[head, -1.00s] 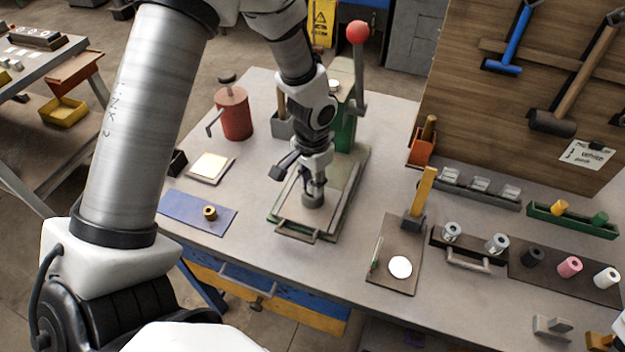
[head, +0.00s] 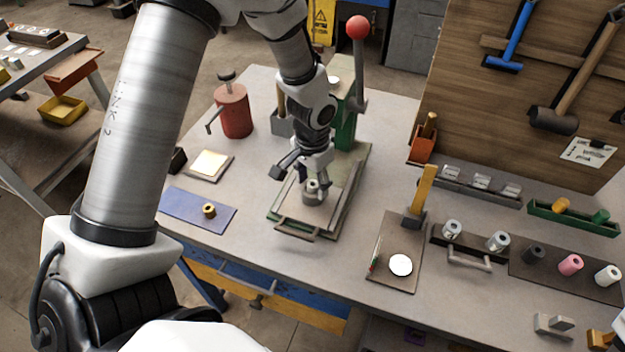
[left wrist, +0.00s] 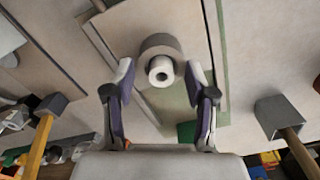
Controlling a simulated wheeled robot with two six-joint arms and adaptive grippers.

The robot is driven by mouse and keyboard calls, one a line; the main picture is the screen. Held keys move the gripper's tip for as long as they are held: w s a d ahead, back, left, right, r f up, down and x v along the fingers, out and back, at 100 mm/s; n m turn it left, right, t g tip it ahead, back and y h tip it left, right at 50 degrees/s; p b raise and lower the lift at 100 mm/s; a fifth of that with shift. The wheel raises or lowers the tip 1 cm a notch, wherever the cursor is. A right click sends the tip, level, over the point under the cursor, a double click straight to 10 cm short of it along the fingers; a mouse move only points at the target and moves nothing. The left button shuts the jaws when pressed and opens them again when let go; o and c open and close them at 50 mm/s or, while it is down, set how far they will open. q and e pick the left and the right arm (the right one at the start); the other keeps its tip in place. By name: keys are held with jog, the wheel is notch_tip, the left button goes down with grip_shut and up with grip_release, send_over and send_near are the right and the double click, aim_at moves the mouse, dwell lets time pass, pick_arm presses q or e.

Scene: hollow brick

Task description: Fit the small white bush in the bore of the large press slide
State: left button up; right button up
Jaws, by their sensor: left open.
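The large press slide is a grey cylinder (head: 314,197) standing on the press plate; the left wrist view shows its broad round top (left wrist: 161,46). The small white bush (left wrist: 161,71), a white ring with a dark hole, sits at the slide's bore and seems to stick up out of it. How deep it sits I cannot tell. In the head view the bush (head: 313,185) is small and partly hidden by the gripper. My left gripper (head: 316,178) is open just above, with its fingers (left wrist: 158,88) apart on both sides of the bush.
The green press with a red-knobbed lever (head: 357,28) stands behind my left arm. A blue mat (head: 185,207) holds a brass ring; a red can (head: 233,112) stands behind. At right are a rack with silver cylinders (head: 452,229) and a board with black, pink and white bushes (head: 571,265).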

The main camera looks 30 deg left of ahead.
pick_arm(q)
notch_tip(320, 180, up, 12)
dwell(0.4)
dwell(0.4)
